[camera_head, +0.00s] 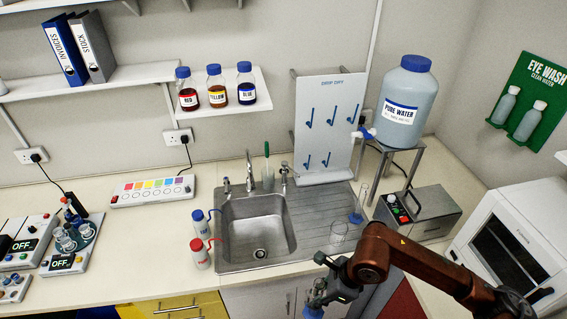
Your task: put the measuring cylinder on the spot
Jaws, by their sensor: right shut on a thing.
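A tall clear measuring cylinder (358,207) with a blue foot stands upright at the right end of the steel draining board, below the tap of the water container. My right gripper (318,292) is at the bottom centre, in front of the sink counter. It is shut on a small clear vessel with a bluish lower part (313,309). The fingers hide much of that vessel, so I cannot tell its kind. I cannot make out a marked spot. My left gripper is not in view.
Red and blue wash bottles (200,254) stand left of the sink. The water container (408,100) is on a metal stand at right.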

